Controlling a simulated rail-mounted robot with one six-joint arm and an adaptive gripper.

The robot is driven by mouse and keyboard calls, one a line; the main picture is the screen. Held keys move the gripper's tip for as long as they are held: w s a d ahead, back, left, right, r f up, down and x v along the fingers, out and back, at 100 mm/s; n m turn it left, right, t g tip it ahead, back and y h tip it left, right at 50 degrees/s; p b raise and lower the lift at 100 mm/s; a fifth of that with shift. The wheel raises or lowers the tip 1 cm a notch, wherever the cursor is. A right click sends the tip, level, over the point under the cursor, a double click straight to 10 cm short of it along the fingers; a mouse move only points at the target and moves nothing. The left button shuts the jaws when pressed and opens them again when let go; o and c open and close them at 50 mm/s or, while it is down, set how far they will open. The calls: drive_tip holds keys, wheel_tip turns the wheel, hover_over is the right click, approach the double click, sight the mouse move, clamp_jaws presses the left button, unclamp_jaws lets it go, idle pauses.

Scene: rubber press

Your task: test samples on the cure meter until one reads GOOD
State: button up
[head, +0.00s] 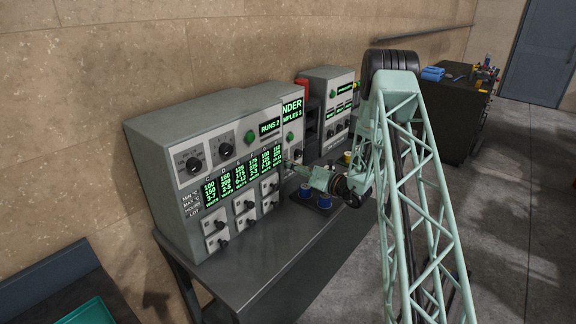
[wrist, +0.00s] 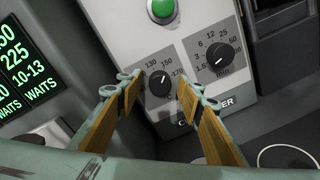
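The cure meter (head: 270,97) is a grey box in the head view. Its partly hidden green display shows "NDER" and "MPLES 3". In the wrist view its panel has a green button (wrist: 162,10), a temperature knob (wrist: 159,83) marked 130 to 170, and a minutes knob (wrist: 217,57). My gripper (wrist: 158,90) is open, with its fingertips either side of the temperature knob and gaps showing. In the head view my gripper (head: 290,164) is at the meter's front. Blue-topped samples (head: 305,190) stand on a dark tray below it.
A wide grey machine (head: 192,130) reading "RUNS 2" stands left of the meter, with several knobs and displays. Another grey unit (head: 328,80) stands to the right. The grey bench (head: 250,268) is clear at its front left. A dark cabinet (head: 445,125) stands behind my arm.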

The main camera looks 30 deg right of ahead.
drive_tip(key=shift+s, duration=0.1)
drive_tip(key=v, duration=1.1)
drive_tip(key=shift+s+d, duration=0.2)
drive_tip(key=shift+s, duration=0.15)
